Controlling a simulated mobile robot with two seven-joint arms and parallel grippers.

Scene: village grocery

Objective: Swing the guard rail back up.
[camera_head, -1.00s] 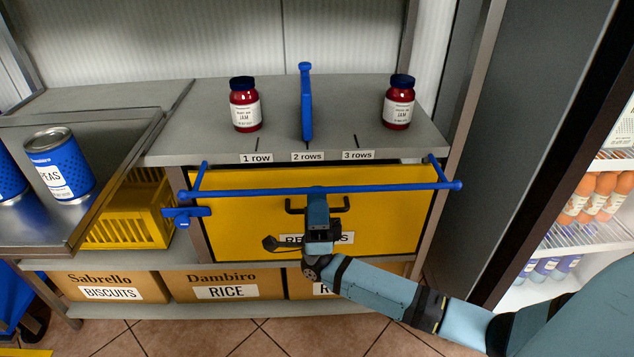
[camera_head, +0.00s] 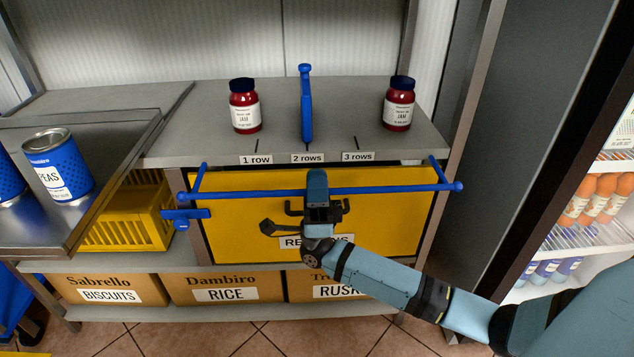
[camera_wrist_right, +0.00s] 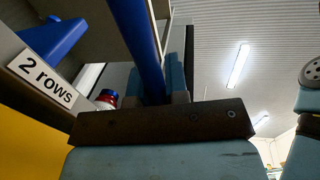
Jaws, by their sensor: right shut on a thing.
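The guard rail (camera_head: 395,189) is a blue bar with an arm at each end. It hangs level across the upper part of the yellow drawer front (camera_head: 235,222), below the shelf top. My right gripper (camera_head: 317,180) is shut on the rail near its middle. In the right wrist view the blue rail (camera_wrist_right: 138,45) runs down between the fingers; the fingertips' contact is partly hidden. A blue latch-like piece (camera_head: 185,214) sits at the left post below the rail's left end. My left gripper is not in view.
Two jam jars (camera_head: 244,106) (camera_head: 398,104) stand on the grey shelf top (camera_head: 205,120), with a blue upright divider (camera_head: 306,105) between them at "2 rows". A pea can (camera_head: 58,165) stands at left.

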